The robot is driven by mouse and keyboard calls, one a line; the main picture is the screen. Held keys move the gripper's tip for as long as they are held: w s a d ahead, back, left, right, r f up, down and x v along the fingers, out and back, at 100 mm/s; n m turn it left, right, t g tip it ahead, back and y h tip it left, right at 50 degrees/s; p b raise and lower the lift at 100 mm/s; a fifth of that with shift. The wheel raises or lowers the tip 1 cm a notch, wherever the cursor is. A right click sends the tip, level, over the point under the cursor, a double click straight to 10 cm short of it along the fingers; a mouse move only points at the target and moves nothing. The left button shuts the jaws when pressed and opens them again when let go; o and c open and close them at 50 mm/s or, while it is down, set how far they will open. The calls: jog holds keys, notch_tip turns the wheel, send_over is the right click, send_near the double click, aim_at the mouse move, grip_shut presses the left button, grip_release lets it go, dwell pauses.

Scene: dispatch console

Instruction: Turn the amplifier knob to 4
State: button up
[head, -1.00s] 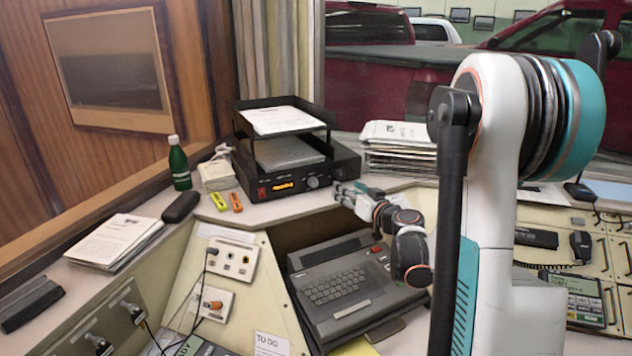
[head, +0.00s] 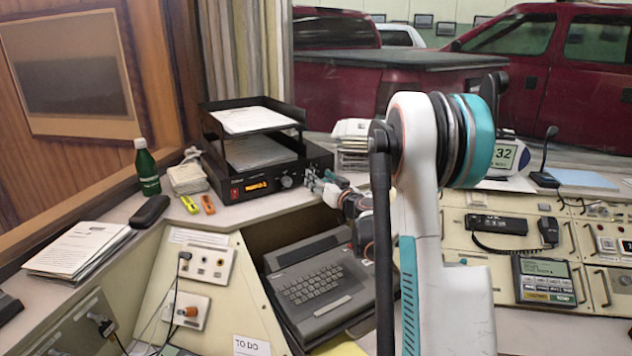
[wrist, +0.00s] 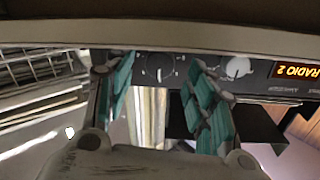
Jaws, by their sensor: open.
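The amplifier (head: 222,190) is a black box with a lit orange display, standing on the counter under a paper tray. A light round knob (head: 286,181) sits right of its display; it also shows in the wrist view (wrist: 238,67), beside the "RADIO 2" display. A second, dark knob (wrist: 158,70) with a scale round it shows in the wrist view between my fingers. My gripper (head: 318,180) is at the right end of the amplifier front, open, with teal finger pads. In the wrist view the gripper (wrist: 161,72) straddles the dark knob's outline; contact cannot be told. Scale numbers are unreadable.
A black two-level tray (head: 250,140) with papers stands on the amplifier. A stack of papers (head: 352,142) is just right of it. A grey keyboard terminal (head: 318,285) lies below my gripper. A green bottle (head: 147,168) and two markers (head: 198,204) are left.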

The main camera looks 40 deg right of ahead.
jog(key=shift+w+d, duration=0.15)
jog(key=shift+w, duration=1.2)
jog(key=shift+c, duration=0.2)
jog(key=c, duration=1)
